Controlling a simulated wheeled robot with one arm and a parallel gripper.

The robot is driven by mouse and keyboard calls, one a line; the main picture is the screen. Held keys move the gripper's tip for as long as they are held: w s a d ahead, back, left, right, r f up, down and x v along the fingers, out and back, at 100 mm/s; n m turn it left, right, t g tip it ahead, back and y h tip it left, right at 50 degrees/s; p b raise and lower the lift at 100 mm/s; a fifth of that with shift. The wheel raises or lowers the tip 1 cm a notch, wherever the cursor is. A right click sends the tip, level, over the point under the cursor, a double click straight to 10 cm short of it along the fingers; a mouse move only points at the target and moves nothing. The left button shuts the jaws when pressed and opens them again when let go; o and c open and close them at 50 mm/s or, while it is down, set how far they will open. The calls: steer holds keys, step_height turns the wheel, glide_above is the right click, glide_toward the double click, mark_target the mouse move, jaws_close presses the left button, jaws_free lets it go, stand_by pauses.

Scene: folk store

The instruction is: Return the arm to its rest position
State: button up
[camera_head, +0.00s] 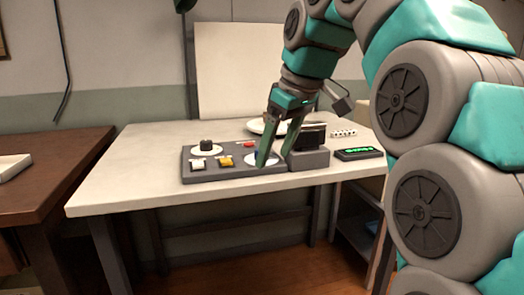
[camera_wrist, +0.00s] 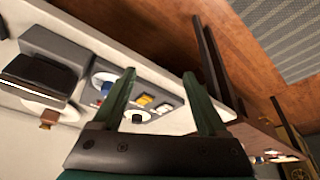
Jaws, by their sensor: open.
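My gripper (camera_head: 273,159) is open and empty, pointing down over the right part of a grey control panel (camera_head: 222,174) on the white table. In the wrist view my gripper (camera_wrist: 159,75) shows two green fingers spread apart with nothing between them. The panel carries a black knob on a white disc (camera_head: 207,147), a white switch (camera_head: 198,164), a yellow switch (camera_head: 226,162) and a red piece (camera_head: 249,144). A white disc with a blue part (camera_head: 256,160) lies partly hidden behind the fingers. Whether the fingers touch the panel I cannot tell.
A dark block on a grey base (camera_head: 310,158) stands close right of my gripper. A black box with a green display (camera_head: 359,154) lies further right. A white board (camera_head: 235,75) stands behind the table (camera_head: 120,185). A brown table (camera_head: 50,160) is at left.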

steer(key=s+d+f+m+g+h, duration=0.1)
steer(key=s+d+f+m, duration=0.2)
steer(key=s+f, duration=0.7)
steer(key=s+d+f+m+g+h, duration=0.1)
steer(key=s+d+f, duration=0.4)
steer(key=s+f, duration=0.5)
steer(key=s+d+f+m+g+h, duration=0.1)
steer(key=s+d+f+m, duration=0.3)
steer(key=s+f, duration=0.6)
step_height(320, 180, down, 3)
steer(key=shift+d+m+g, duration=0.15)
steer(key=shift+m+g, duration=0.65)
steer(key=shift+g, duration=0.1)
